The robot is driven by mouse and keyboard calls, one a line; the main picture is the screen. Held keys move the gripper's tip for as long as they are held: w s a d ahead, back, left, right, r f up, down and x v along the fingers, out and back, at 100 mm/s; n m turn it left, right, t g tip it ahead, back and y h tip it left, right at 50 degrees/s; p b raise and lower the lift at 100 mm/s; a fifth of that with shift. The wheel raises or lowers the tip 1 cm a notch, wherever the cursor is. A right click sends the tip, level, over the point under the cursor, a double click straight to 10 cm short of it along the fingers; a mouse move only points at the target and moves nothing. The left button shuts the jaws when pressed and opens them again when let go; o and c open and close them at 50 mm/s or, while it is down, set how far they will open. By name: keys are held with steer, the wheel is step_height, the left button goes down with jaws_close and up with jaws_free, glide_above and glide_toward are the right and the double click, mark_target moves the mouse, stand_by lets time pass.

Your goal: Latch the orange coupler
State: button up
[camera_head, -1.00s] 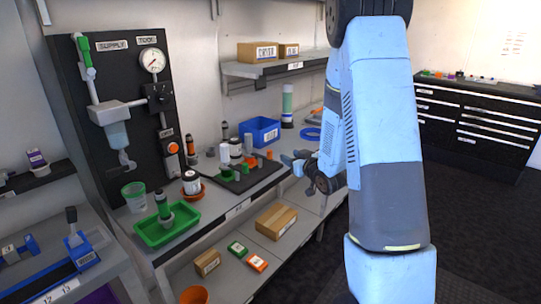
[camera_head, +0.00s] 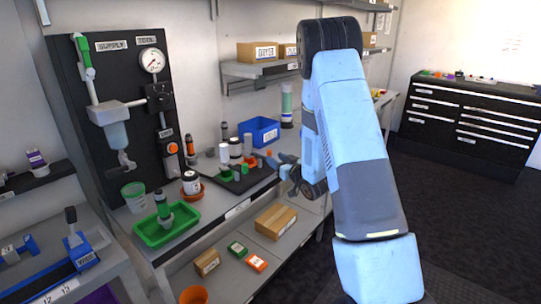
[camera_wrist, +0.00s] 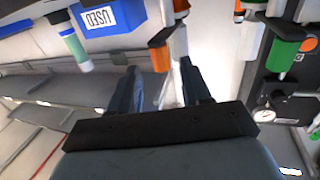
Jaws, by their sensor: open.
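An orange fitting (camera_head: 171,148) sits low on the right side of the black upright panel (camera_head: 135,75), and is the likeliest orange coupler. I cannot tell whether it is latched. My gripper (camera_head: 270,157) is at the right end of the tray, apart from the panel. In the wrist view my gripper (camera_wrist: 159,68) has its two fingers spread with nothing held between them. A black-and-orange part (camera_wrist: 160,38) shows beyond the fingertips there.
The dark tray (camera_head: 215,187) holds several upright parts. A blue bin (camera_head: 259,131) stands behind it. A green tray (camera_head: 150,232) and a white jar (camera_head: 190,181) in an orange dish are at the left of the bench. A shelf (camera_head: 262,68) with boxes hangs above.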

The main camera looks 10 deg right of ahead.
mark_target(270, 155)
steer(key=x, duration=0.5)
steer(key=shift+w+a, duration=0.15)
steer(key=shift+w, duration=0.15)
steer(key=shift+c, duration=0.5)
jaws_close()
steer(key=shift+h, duration=0.3)
steer(key=shift+s+a+m+t+h, duration=0.2)
steer(key=shift+m+t+h, duration=0.2)
steer(key=shift+m+h, duration=0.45)
